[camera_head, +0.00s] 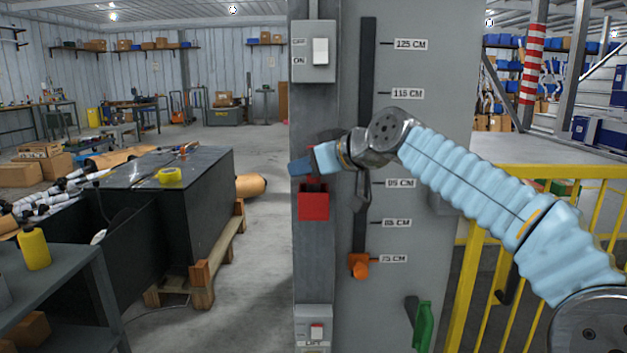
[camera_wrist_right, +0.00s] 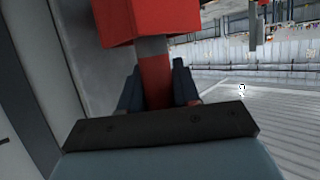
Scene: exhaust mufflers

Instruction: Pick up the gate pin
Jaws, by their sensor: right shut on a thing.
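The gate pin shows in the right wrist view as a red handle (camera_wrist_right: 156,82) with a short grey shaft (camera_wrist_right: 152,48) running to a red holder (camera_wrist_right: 150,18). In the head view the red holder (camera_head: 313,207) is fixed on the grey post, and my right gripper (camera_head: 302,166) is just above it. The right gripper, also in the wrist view (camera_wrist_right: 158,92), has its dark fingers on both sides of the red handle and is shut on it. In the head view the fingers mostly hide the pin. My left gripper is out of view.
The grey panel (camera_head: 420,290) behind my right arm carries height marks, an orange slider (camera_head: 359,265) and a green handle (camera_head: 424,325). A yellow railing (camera_head: 475,250) stands at the right.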

